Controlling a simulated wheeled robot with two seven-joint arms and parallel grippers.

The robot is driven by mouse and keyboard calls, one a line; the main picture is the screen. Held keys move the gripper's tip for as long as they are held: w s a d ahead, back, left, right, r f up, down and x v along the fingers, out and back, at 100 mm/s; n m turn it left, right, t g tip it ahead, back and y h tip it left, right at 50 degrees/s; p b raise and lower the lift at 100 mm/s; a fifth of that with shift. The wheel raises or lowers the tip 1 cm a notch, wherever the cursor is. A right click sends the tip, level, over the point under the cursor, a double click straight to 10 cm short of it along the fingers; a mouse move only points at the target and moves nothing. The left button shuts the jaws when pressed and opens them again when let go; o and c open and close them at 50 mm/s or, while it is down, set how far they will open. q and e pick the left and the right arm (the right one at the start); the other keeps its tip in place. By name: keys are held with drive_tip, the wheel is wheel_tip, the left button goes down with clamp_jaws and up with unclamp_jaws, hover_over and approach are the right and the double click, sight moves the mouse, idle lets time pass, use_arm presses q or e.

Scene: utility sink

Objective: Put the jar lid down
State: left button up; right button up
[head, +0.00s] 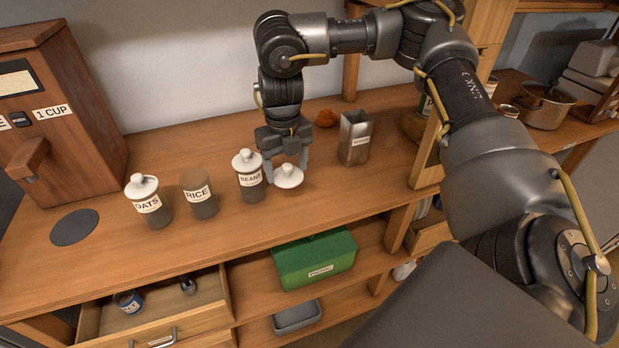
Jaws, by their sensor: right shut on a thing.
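A white jar lid (288,178) with a knob is at the counter, to the right of the beans jar. My right gripper (287,170) points down and is shut on the lid from above. I cannot tell whether the lid touches the counter. The rice jar (199,195) stands without a lid, between the oats jar (148,202) and the beans jar (249,176), which both wear white lids. My left gripper is out of view.
A wooden dispenser (62,115) and a dark round disc (75,227) are at the left. Below are an open drawer (158,316) and a green box (314,260). Counter in front of the canister is clear.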

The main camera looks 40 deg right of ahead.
hover_over(310, 189)
drive_tip(key=f, duration=0.7)
drive_tip(key=shift+a, duration=0.25)
drive_tip(key=shift+d+f+p, duration=0.15)
drive_tip(key=shift+f, duration=0.75)
drive_tip(key=shift+d+f+p, duration=0.1)
drive_tip(key=shift+f+p, duration=0.05)
drive_tip(key=shift+f, duration=0.7)
drive_tip(key=shift+f, duration=0.15)
drive_tip(key=o, duration=1)
wheel_tip(310, 189, up, 12)
drive_tip(key=shift+r, duration=0.2)
